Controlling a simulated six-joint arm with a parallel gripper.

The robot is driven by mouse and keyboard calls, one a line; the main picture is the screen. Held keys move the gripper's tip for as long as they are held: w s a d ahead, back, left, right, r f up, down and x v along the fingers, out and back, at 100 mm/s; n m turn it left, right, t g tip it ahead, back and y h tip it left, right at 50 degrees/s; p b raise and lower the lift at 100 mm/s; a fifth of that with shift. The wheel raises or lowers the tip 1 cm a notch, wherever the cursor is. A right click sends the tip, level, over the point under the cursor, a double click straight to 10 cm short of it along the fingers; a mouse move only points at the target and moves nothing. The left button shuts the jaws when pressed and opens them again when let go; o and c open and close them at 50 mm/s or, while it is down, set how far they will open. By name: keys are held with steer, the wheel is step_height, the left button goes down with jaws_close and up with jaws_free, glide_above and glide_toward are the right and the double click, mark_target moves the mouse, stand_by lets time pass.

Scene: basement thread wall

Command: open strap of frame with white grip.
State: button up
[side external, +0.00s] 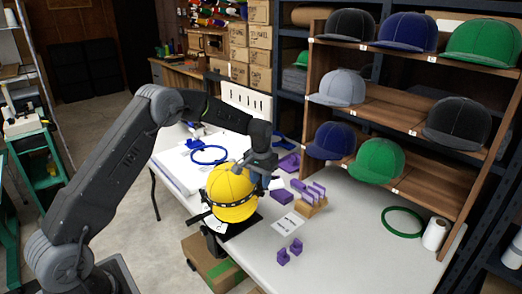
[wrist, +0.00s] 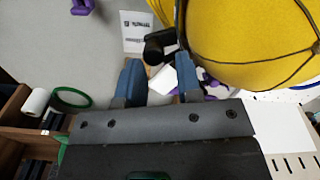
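A yellow cap (side external: 230,187) sits on a dark stand near the table's left edge, with a dark strap (side external: 232,204) around its lower part. The cap also fills the upper right of the wrist view (wrist: 245,40). My gripper (side external: 264,170) is at the cap's right side. In the wrist view its two blue fingers (wrist: 160,75) are apart. A black knob-like part (wrist: 160,45) lies at the fingertips, beside the cap; I cannot tell whether they touch it. A pale patch shows between the fingers, but I cannot tell whether it is a white grip.
Purple blocks (side external: 282,196) and a wooden holder (side external: 312,208) with purple pieces stand to the right. A blue ring (side external: 209,155) lies behind the cap. A green ring (side external: 402,222) and a white roll (side external: 435,234) are at the right. A cap shelf (side external: 407,117) bounds the table's back right.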

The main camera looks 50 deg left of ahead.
step_height(320, 180, up, 14)
stand_by(1.6)
steer(key=shift+d+r, duration=0.1)
